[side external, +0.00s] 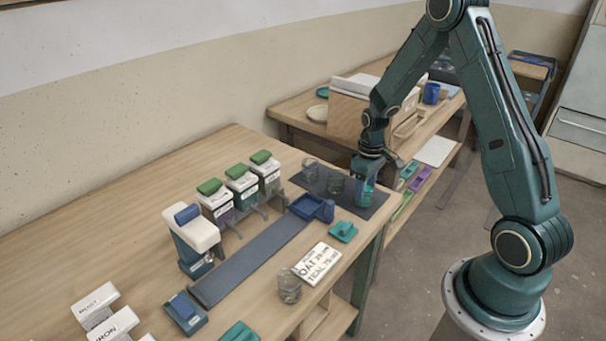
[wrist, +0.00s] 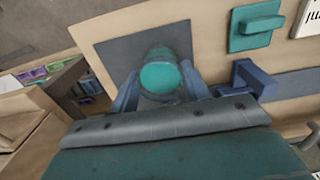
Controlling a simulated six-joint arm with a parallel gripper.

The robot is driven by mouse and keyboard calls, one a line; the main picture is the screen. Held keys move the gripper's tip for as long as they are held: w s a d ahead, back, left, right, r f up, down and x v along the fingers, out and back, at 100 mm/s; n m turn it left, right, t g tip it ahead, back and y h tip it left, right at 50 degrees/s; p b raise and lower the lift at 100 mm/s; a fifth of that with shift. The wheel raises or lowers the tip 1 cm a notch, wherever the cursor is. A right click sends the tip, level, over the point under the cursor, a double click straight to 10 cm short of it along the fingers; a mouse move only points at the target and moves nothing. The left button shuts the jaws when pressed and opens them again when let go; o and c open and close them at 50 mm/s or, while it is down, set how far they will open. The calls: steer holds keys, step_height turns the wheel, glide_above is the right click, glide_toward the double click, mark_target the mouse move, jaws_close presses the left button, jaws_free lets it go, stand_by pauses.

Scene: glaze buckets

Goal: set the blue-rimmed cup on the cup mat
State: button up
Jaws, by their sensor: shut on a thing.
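A clear cup with teal inside (side external: 364,195) is between the fingers of my gripper (side external: 366,182), at the right part of the dark cup mat (side external: 378,198). The gripper is shut on it from above. In the wrist view the cup (wrist: 160,76) shows its round teal top between the two blue-grey fingers (wrist: 160,92), with the mat (wrist: 115,52) behind it. The cup looks upright. Its base is at mat level or just above; I cannot tell whether it touches. A blue rim is not clear at this size.
Green-lidded dispensers (side external: 241,185) line the left. The table edge is close on the right.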

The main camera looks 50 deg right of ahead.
steer(key=shift+f, duration=0.25)
steer(key=o, duration=0.8)
steer(key=shift+o, duration=0.2)
steer(key=shift+r, duration=0.1)
step_height(320, 180, up, 7)
stand_by(0.5)
